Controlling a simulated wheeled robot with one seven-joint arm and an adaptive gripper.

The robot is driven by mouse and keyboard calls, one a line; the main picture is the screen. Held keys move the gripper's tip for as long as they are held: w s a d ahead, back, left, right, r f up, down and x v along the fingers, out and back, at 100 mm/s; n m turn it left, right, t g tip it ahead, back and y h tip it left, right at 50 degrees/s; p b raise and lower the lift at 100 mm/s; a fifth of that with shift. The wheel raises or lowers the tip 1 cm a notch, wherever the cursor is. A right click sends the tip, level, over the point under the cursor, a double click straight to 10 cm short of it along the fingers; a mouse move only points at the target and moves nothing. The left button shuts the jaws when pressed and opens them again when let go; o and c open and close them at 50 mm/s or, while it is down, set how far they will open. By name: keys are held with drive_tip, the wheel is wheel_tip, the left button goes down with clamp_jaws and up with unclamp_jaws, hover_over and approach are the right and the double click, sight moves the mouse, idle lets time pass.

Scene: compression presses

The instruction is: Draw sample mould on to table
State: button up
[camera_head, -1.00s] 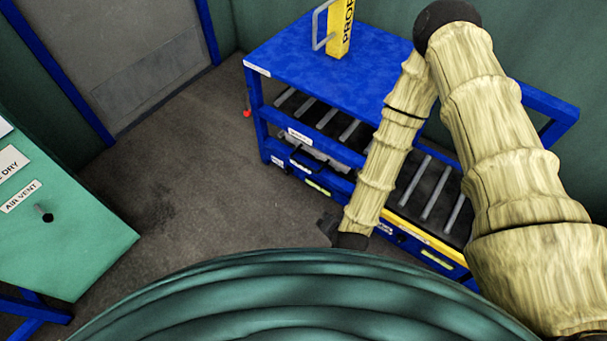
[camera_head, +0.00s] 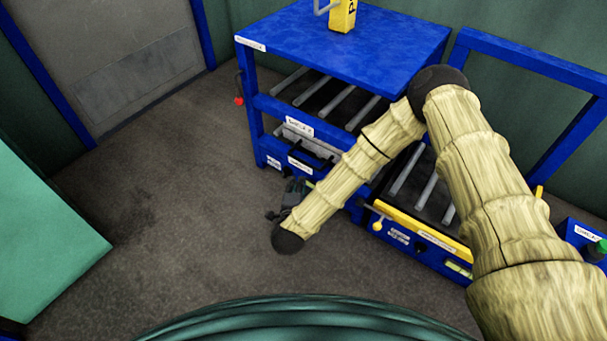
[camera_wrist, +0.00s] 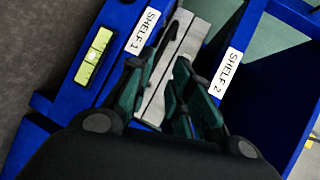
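A grey block, which looks like the sample mould (camera_wrist: 178,62), lies in the blue rack's lower bay between the SHELF 1 (camera_wrist: 143,30) and SHELF 2 (camera_wrist: 227,72) labels in the wrist view. Its light front face also shows under the SHELF 2 label in the head view (camera_head: 312,141). My gripper (camera_head: 292,188) is in front of this bay, pointing at it. In the wrist view the green-and-black fingers (camera_wrist: 160,92) are apart, with the block seen between and beyond them. I cannot tell if they touch it. The roller table (camera_head: 425,187) with a yellow front strip stands right of the rack.
The blue rack's top (camera_head: 350,45) carries a yellow object (camera_head: 342,15) with a handle. A green cabinet (camera_head: 45,235) stands at the left. The grey floor (camera_head: 160,200) between is clear. A blue control box (camera_head: 580,240) with a green button is at right.

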sight(304, 163)
drive_tip(key=shift+w+d+f+m+t+h+b, duration=0.15)
drive_tip(key=shift+w+d+f+m+h+b, duration=0.35)
drive_tip(key=shift+w+b, duration=1.4)
drive_tip(key=shift+w+d+f+m+t+h+b, duration=0.25)
drive_tip(key=shift+w+f+m+b, duration=0.65)
drive_tip(key=shift+w, duration=1.7)
drive_tip(key=shift+w+d+f+m+t+h+b, duration=0.1)
drive_tip(key=shift+w+d+f+m+h+b, duration=0.3)
drive_tip(key=shift+w+b, duration=1.6)
drive_tip(key=shift+w+f+p, duration=0.1)
drive_tip(key=shift+w+p, duration=0.15)
drive_tip(key=shift+p, duration=0.05)
clamp_jaws()
